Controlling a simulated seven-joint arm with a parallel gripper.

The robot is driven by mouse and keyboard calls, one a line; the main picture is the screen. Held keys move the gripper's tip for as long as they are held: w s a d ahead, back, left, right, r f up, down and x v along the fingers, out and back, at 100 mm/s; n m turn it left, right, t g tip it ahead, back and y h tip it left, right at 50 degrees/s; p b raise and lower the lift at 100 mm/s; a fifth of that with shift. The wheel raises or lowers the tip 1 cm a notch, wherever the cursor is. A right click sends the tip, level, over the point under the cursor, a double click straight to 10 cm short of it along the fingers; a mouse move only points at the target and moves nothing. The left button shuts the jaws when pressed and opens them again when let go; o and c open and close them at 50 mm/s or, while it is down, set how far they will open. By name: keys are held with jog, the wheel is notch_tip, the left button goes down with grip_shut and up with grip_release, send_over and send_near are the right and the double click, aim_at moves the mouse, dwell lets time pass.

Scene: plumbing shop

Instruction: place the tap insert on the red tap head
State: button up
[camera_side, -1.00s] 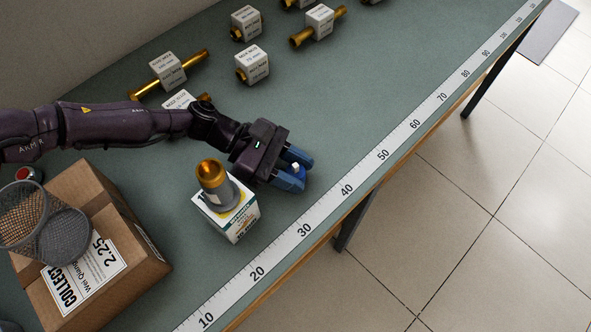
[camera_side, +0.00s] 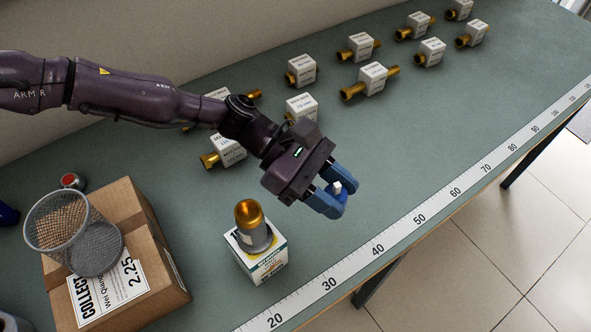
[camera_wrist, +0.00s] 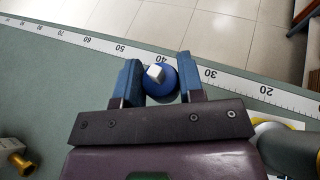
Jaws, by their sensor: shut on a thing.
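My gripper (camera_side: 333,196) is shut on a blue round piece with a small white block on top. In the wrist view the blue round piece (camera_wrist: 161,84) sits between the blue fingers, and the white block (camera_wrist: 156,72) faces the camera. I cannot tell whether the block and the blue piece are one part, or which is the tap insert. The gripper holds it above the green bench, right of the white carton. A small red-topped round thing (camera_side: 71,181), possibly the red tap head, stands at the left behind the cardboard box, far from my gripper; its lower part is hidden.
A cardboard box (camera_side: 160,262) bears a wire mesh cup (camera_side: 70,232). Several labelled brass fittings lie along the back. A measuring strip (camera_side: 400,232) lines the front edge.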

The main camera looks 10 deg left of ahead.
jog(key=shift+r, duration=0.2)
jog(key=w+a+r+n+t, duration=0.3)
jog(key=w+a+r+t, duration=0.1)
jog(key=w+a, duration=0.85)
jog(key=w+a+r+n+t, duration=0.1)
jog(key=w+a+n+t, duration=0.15)
jog(key=a, duration=1.55)
jog(key=s+a+n+t, duration=0.1)
jog(key=s+a, duration=0.6)
jog(key=a, duration=0.4)
jog(key=s+a+n+t, duration=0.2)
jog(key=s+a, duration=0.5)
jog(key=a, duration=0.4)
jog(key=s+d+r+m+g, duration=0.1)
jog(key=s+d, duration=0.1)
jog(key=s, duration=0.6)
jog(key=s+d+m+g, duration=0.1)
jog(key=s+d, duration=0.1)
jog(key=s, duration=0.6)
send_over(68, 179)
jog(key=s, duration=0.1)
jog(key=shift+h, duration=0.3)
notch_tip(68, 179, down, 9)
jog(key=shift+r, duration=0.15)
jog(key=shift+w+f, duration=0.35)
jog(key=shift+f, duration=0.1)
jog(key=shift+w+f, duration=0.1)
jog(key=shift+f, duration=1.5)
